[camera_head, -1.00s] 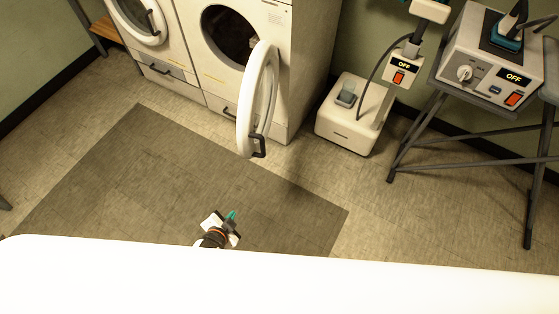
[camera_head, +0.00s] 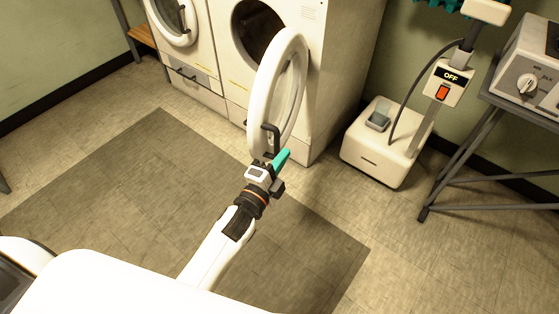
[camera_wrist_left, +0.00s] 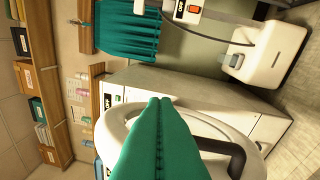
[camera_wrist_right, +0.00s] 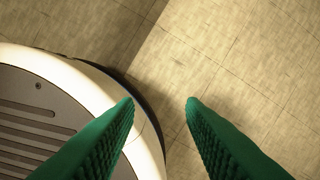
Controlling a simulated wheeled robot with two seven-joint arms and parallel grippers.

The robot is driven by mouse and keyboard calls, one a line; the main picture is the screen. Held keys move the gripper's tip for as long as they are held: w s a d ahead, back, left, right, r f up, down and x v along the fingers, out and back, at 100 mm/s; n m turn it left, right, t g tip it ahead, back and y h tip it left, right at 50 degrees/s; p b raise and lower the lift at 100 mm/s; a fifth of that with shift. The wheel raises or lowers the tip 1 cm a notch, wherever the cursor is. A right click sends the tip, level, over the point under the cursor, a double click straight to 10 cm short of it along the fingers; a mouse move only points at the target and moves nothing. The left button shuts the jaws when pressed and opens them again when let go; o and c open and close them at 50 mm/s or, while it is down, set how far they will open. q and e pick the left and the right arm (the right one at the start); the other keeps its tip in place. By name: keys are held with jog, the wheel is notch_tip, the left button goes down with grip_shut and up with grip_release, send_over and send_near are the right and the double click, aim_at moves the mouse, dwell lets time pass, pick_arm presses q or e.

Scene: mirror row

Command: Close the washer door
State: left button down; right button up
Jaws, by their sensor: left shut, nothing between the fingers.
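The washer door (camera_head: 261,95), a white ring with a dark handle (camera_head: 270,139), stands wide open from the right washer (camera_head: 231,92), whose round dark opening (camera_head: 256,27) shows behind it. My left gripper (camera_head: 282,158) is shut and empty, beside the handle at the door's lower end; I cannot tell whether it touches. In the left wrist view, its green fingers (camera_wrist_left: 160,100) overlap the door's ring (camera_wrist_left: 111,128), and the handle (camera_wrist_left: 238,158) is to their right. My right gripper (camera_wrist_right: 160,103) is open and empty, above the floor next to my base.
A second washer with a round door (camera_head: 172,22) stands to the left. A white floor unit (camera_head: 383,150) with an OFF panel (camera_head: 450,76) and a metal-legged stand (camera_head: 470,135) are on the right.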

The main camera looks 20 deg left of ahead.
pick_arm(q)
jog(key=x, duration=0.8)
jog(key=shift+s+a+f, duration=0.15)
jog(key=shift+s+a, duration=0.05)
jog(key=shift+a, duration=0.45)
jog(key=shift+s+a+f, duration=0.2)
jog(key=shift+a, duration=0.5)
jog(key=shift+s+a+f, duration=0.15)
jog(key=shift+s+a, duration=0.05)
jog(key=shift+a, duration=0.45)
jog(key=shift+a, duration=0.1)
